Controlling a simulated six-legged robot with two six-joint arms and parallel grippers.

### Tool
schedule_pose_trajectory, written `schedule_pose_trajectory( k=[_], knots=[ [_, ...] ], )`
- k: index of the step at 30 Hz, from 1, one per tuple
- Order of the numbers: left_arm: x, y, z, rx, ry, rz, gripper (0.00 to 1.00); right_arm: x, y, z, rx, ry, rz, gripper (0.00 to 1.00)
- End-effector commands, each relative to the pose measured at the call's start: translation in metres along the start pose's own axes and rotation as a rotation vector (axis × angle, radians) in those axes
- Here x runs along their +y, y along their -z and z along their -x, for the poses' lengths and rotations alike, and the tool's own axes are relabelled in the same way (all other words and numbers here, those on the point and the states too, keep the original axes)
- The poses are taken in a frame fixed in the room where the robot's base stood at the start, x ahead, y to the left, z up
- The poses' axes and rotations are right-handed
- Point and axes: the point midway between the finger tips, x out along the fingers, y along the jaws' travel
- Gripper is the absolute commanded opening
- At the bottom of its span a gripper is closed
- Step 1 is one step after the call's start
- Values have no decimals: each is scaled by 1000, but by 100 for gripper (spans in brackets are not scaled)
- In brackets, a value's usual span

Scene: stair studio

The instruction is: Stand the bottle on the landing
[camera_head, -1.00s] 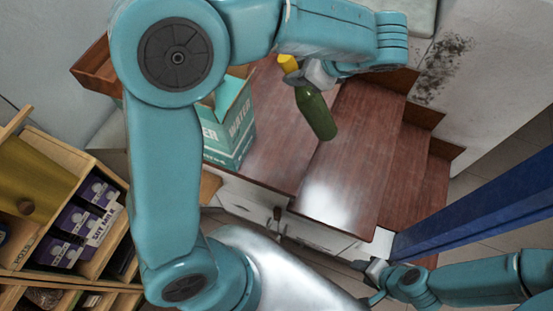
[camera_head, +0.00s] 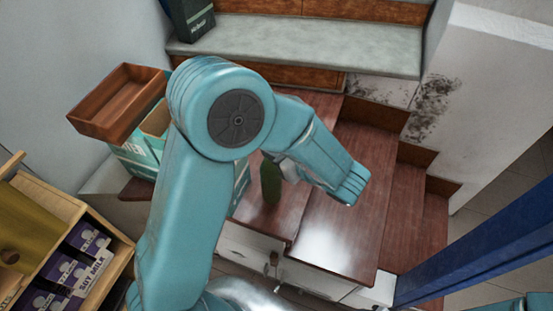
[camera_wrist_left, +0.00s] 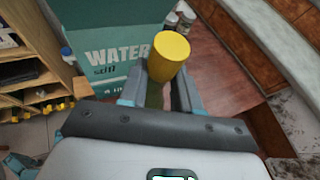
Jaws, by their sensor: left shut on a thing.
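The green bottle (camera_head: 270,182) is upright or nearly so over the brown wooden stair surface (camera_head: 252,215), just right of the teal water box. I cannot tell whether its base touches the wood. My left gripper (camera_head: 283,166) is shut on it, mostly hidden behind my own arm in the head view. In the left wrist view the bottle's yellow cap (camera_wrist_left: 170,52) stands up between the fingers of my left gripper (camera_wrist_left: 167,92). A higher wooden step (camera_head: 335,215) lies to the right. My right gripper is out of view.
The teal water box (camera_wrist_left: 115,60) stands close beside the bottle. A brown wooden tray (camera_head: 118,103) is at the left, and a shelf with purple cartons (camera_head: 80,245) at the lower left. A grey slab (camera_head: 300,42) lies behind. A blue beam (camera_head: 480,240) crosses at right.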

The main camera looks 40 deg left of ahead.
Motion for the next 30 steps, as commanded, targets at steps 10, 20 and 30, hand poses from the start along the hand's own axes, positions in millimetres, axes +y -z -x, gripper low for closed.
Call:
schedule_pose_trajectory(
  k=[10, 20, 30],
  knots=[
    [2, 33, -16, -3, 1, -1, 0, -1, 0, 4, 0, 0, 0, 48],
    [3, 42, -20, -2, 2, 4, 0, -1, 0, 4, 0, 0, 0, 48],
    [3, 43, -20, 1, 1, 2, 57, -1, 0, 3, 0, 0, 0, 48]
  ],
)
